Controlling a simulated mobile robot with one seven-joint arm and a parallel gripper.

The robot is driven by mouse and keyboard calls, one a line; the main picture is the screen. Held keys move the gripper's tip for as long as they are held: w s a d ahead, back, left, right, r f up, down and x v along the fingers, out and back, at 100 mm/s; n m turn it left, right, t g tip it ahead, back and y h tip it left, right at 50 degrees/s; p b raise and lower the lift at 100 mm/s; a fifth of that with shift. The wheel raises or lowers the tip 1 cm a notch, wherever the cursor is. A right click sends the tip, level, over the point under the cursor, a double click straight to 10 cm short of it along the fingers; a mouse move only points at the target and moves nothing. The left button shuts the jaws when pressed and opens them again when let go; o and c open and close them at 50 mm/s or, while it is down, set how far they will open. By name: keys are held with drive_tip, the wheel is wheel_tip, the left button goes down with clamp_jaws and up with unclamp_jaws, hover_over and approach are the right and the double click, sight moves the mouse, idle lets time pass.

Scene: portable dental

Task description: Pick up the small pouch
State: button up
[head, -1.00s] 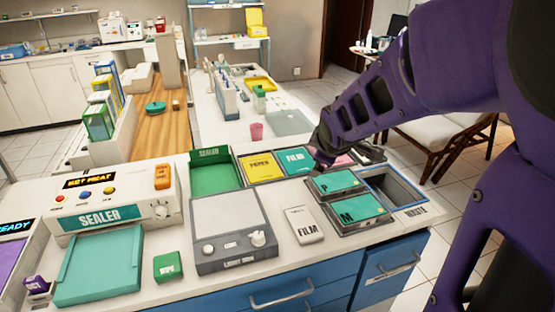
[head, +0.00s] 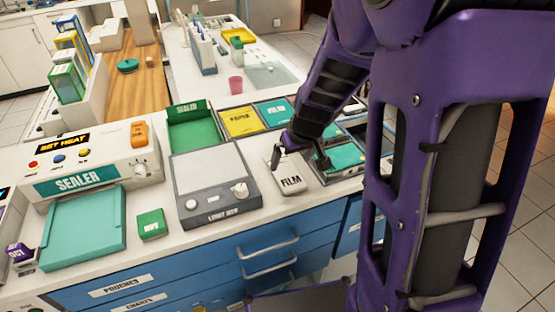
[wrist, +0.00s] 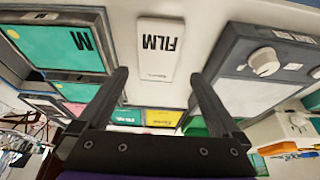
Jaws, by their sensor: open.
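My gripper (head: 298,165) is open and empty, pointing down at the white packet marked FILM (head: 290,183) on the counter. In the wrist view the FILM packet (wrist: 158,50) lies just ahead of the gap between my two fingers (wrist: 160,78). A tray with a teal pouch marked M (head: 347,157) is right of the packet, partly hidden by my arm. The wrist view shows this M pouch (wrist: 50,45) at upper left, with another teal piece (wrist: 80,92) beyond it. The label P is not readable now.
A grey light box (head: 215,190) stands close left of the packet. Left of it are a green wipe box (head: 151,224) and a sealer (head: 90,175). A green sealer tray (head: 193,131) and yellow (head: 240,122) and teal (head: 277,112) trays lie behind. Blue drawers (head: 180,265) form the counter front.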

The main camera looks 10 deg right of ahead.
sight(286, 172)
drive_tip(key=b+x, duration=0.1)
drive_tip(key=x, duration=0.1)
drive_tip(key=b+x, duration=0.1)
drive_tip(key=x, duration=0.2)
drive_tip(key=b+x, duration=0.1)
drive_tip(key=x, duration=0.1)
drive_tip(key=shift+w+f, duration=0.15)
drive_tip(key=shift+w, duration=0.3)
drive_tip(key=shift+d, duration=0.1)
drive_tip(key=c, duration=1.1)
